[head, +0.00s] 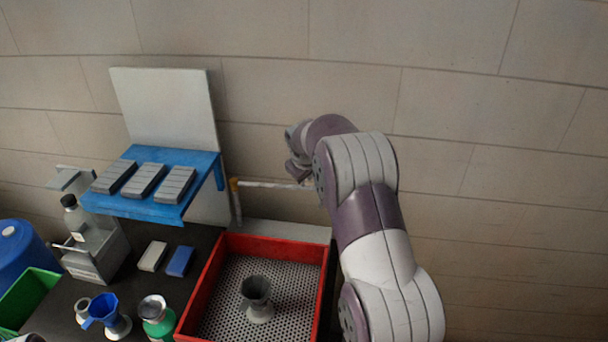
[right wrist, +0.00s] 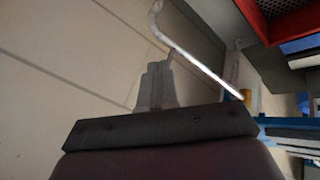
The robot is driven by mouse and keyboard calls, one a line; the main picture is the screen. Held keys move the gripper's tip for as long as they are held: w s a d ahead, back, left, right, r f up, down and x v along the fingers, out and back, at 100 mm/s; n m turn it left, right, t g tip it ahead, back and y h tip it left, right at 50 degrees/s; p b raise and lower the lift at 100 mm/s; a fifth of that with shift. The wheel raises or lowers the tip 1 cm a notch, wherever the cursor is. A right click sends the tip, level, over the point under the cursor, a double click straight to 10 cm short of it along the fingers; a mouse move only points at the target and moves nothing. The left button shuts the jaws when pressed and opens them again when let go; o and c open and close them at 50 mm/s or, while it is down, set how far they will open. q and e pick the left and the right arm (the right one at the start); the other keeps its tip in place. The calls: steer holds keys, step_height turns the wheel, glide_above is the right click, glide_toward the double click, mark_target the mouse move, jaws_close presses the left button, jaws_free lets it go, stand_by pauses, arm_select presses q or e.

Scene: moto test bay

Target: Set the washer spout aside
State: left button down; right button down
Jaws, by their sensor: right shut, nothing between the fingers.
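The washer spout (head: 268,184) is a thin pale pipe at the back of the red tray. It runs right from a yellow joint on an upright post, and its right end goes behind my right arm. In the right wrist view the spout (right wrist: 200,67) crosses diagonally, with a bent far end. My right gripper (right wrist: 157,75) has its grey fingers shut and empty, close beside the spout; I cannot tell whether they touch it. In the head view my right arm hides the fingertips.
The red tray (head: 205,287) has a perforated floor with a grey funnel cup (head: 257,298) on it. A blue shelf (head: 154,208) with several grey blocks stands left.

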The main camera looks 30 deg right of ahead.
steer(key=shift+w+d+r, duration=0.25)
steer(key=shift+w+d, duration=0.25)
steer(key=shift+w, duration=0.15)
steer(key=shift+s+a, duration=0.1)
